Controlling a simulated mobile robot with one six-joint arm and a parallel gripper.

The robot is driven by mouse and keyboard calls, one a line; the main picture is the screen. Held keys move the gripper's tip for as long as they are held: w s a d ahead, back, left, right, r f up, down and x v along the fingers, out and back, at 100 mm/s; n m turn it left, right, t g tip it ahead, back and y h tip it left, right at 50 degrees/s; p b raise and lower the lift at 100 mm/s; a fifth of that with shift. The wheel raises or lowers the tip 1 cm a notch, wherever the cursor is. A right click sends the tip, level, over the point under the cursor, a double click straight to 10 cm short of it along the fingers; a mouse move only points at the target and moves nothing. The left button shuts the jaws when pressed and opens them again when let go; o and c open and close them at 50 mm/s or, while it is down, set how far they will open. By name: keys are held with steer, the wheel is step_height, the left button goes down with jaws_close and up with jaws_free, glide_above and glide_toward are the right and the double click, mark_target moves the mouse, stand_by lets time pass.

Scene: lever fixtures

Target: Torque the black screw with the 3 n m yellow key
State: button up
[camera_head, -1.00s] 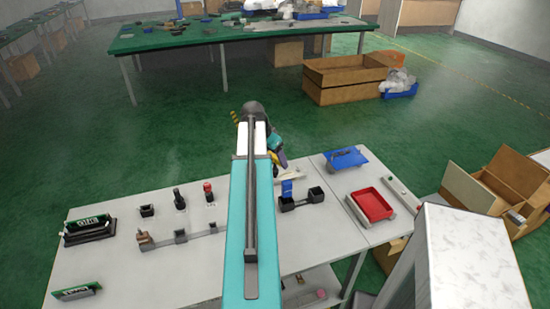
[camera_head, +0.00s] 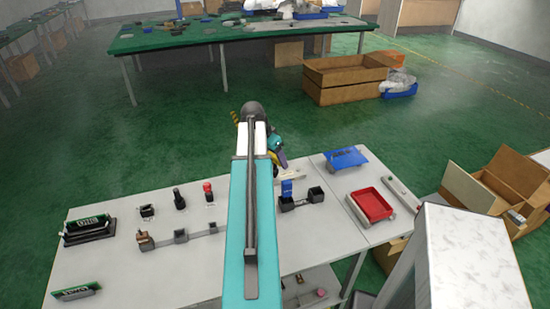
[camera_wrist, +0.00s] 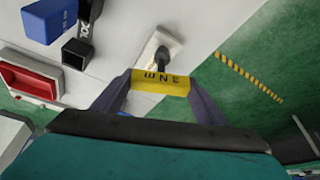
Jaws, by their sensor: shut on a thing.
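The yellow key (camera_wrist: 160,84), a block with dark lettering on its face, is in the wrist view. My gripper (camera_wrist: 160,90) is shut on it, one purple-grey finger at each end. A dark screw-like part (camera_wrist: 168,53) stands just beyond the key, on a pale plate (camera_wrist: 150,47) at the table's edge. The key overlaps the near end of this part, so I cannot tell whether they touch. In the head view my arm hides most of the gripper and the key.
A red tray (camera_head: 372,204) and a blue plate (camera_head: 346,158) lie to the right. A black knob (camera_head: 180,198) and a red-topped one (camera_head: 208,191) stand left of my arm. Green floor lies beyond the table.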

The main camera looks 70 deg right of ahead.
steer(key=shift+f+b, duration=0.4)
steer(key=shift+f, duration=0.35)
steer(key=shift+d+m+g+y, duration=0.1)
steer(key=shift+m+g+y, duration=0.4)
steer(key=shift+m, duration=1.2)
steer(key=m+g+y, duration=0.1)
steer(key=m, duration=0.3)
steer(key=shift+m, duration=0.4)
steer(key=m+y, duration=0.2)
steer(key=m, duration=0.2)
steer(key=shift+m+y, duration=0.7)
steer(key=shift+m, duration=1)
steer(key=shift+r, duration=0.15)
steer(key=shift+r+p, duration=0.4)
steer(key=shift+r, duration=0.3)
